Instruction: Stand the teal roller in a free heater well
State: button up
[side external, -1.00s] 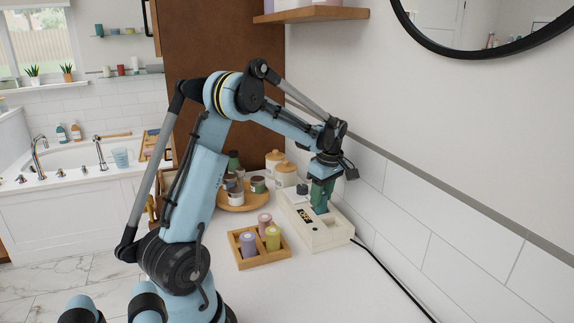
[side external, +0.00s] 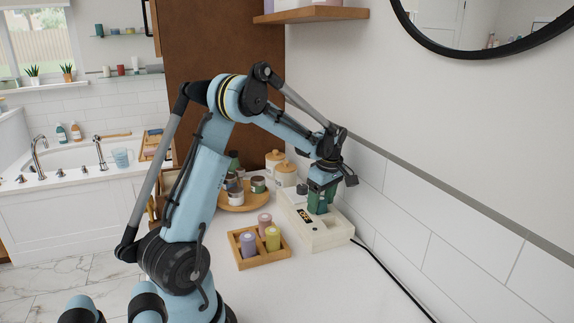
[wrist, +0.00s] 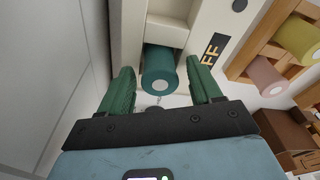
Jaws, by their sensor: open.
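The teal roller (wrist: 160,62) shows in the wrist view with its pale-centred end towards the camera. It appears to stand in a well of the cream heater (wrist: 132,30), at the end nearest my gripper. My gripper (wrist: 159,68) is open, with one green finger on each side of the roller and visible gaps between. In the side view, my gripper (side external: 321,206) is low over the heater (side external: 330,238), and its fingers largely hide the roller. The roller's lower end is hidden, so how deep it sits cannot be told.
A wooden tray (side external: 249,263) with purple, yellow and pink rollers stands left of the heater. A round wooden tray (side external: 240,206) with jars and lidded canisters (side external: 286,174) stand behind. The tiled wall (side external: 400,215) is close on the right. A black cable (side external: 390,278) runs forward.

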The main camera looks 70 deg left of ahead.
aim_at(326, 201)
notch_tip(326, 201, up, 12)
jog(key=d, duration=0.2)
jog(key=s+d+f+m+t, duration=0.1)
jog(key=s+d+m+t, duration=0.3)
jog(key=d+m, duration=0.7)
jog(key=s+d+f+m+t+h, duration=0.1)
jog(key=s+d+m, duration=0.4)
jog(key=d+m, duration=0.6)
jog(key=d+f+t, duration=0.1)
jog(key=d+t, duration=0.1)
jog(key=shift+f+m+t+h, duration=0.25)
jog(key=shift+m+t+h, duration=0.05)
jog(key=shift+t, duration=0.1)
jog(key=shift+a, duration=0.1)
